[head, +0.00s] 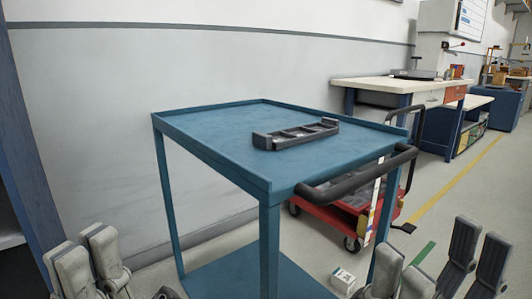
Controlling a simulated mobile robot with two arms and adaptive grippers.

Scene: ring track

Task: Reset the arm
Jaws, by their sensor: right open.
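My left gripper (88,262) shows at the lower left as grey finger parts standing upright, cut off by the bottom edge; whether it is open or shut does not show. My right gripper (438,258) shows at the lower right with its two grey fingers spread apart and nothing between them. Both grippers appear in front of the blue cart (222,136), one on each side of it. My arms behind the grippers are mostly out of the picture.
A dark grey slotted tray-like part (296,134) lies on the cart's top. The cart has a black handle (357,176) at its right. A red trolley (330,215) and a small white box (342,280) are behind and below. A workbench (400,86) stands further back.

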